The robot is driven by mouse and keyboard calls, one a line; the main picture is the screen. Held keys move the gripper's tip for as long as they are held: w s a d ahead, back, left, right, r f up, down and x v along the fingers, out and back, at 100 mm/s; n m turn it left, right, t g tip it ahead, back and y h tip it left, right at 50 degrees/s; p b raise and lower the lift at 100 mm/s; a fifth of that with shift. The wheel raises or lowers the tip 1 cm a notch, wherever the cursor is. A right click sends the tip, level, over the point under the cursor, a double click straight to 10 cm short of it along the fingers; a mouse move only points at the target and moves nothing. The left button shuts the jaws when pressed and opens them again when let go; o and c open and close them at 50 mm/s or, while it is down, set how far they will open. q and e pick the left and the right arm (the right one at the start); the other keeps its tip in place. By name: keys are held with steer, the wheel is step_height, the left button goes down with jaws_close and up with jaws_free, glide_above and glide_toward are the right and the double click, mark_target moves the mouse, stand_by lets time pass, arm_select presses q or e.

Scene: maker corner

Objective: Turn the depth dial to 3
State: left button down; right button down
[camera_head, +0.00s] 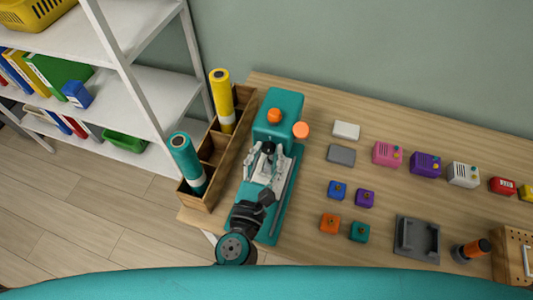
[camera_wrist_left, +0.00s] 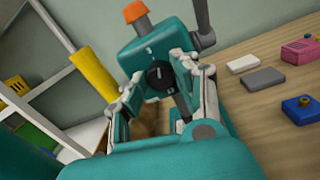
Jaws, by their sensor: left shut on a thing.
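The teal machine (camera_head: 284,103) stands at the left end of the table, with an orange cap on top and a lever with an orange knob. Its black depth dial (camera_wrist_left: 159,75) faces my left wrist camera; a pale pointer line on it looks roughly upright. A small pale mark sits above the dial, too small to read surely. In the head view the dial (camera_head: 268,147) shows at the tips of my left gripper (camera_head: 264,162). The gripper is shut on the dial, one finger on each side. My right gripper is not in view.
A wooden rack (camera_head: 212,150) with yellow and teal rolls stands just left of the machine. White shelves (camera_head: 150,95) stand further left. Small coloured blocks (camera_head: 337,189), boxes (camera_head: 387,153) and a grey tray (camera_head: 416,238) lie to the right. The machine's lever (camera_wrist_left: 200,22) rises near the right finger.

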arm_select(q)
steer(key=n, duration=0.4)
steer(key=shift+f, duration=0.1)
steer(key=shift+n, duration=0.3)
stand_by(0.4)
steer(key=c, duration=1)
jaws_free()
steer(key=v, duration=1.2)
